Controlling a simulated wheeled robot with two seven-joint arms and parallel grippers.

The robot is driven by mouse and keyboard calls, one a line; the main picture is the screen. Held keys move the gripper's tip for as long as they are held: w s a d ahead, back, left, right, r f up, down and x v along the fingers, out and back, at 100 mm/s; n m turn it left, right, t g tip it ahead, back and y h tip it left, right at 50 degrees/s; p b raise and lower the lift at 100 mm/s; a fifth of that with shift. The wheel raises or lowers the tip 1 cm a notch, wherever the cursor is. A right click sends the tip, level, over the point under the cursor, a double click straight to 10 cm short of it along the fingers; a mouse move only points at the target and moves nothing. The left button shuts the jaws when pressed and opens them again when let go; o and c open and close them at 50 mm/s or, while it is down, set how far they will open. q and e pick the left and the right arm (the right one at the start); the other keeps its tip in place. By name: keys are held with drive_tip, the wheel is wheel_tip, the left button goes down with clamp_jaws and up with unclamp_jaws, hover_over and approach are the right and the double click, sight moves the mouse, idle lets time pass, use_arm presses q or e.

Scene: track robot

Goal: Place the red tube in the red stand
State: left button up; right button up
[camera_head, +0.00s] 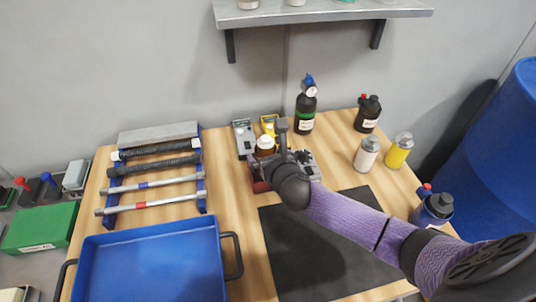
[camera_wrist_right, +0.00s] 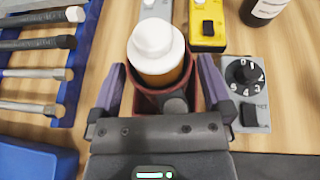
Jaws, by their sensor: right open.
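An amber-orange bottle-like tube with a white cap (camera_head: 265,143) stands upright at the middle back of the table. In the right wrist view, the white-capped tube (camera_wrist_right: 157,52) appears to sit inside a dark red stand (camera_wrist_right: 190,97). The red stand (camera_head: 258,184) is largely hidden by my arm in the head view. My right gripper (camera_wrist_right: 161,78) is open, its fingers on either side of the stand and tube. I cannot tell whether they touch. A grey metal tube with a red band (camera_head: 139,206) lies on a blue rack at left. My left gripper is out of view.
A grey dial box (camera_head: 308,165) stands close right of the gripper; a grey meter (camera_head: 243,138) and a yellow meter (camera_head: 270,124) stand behind. Several bottles stand at right. A blue tray (camera_head: 150,262) fills the front left. The black mat (camera_head: 315,250) looks clear.

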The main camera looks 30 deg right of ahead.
drive_tip(key=shift+r, duration=0.2)
drive_tip(key=p+v, duration=0.4)
drive_tip(key=v, duration=0.8)
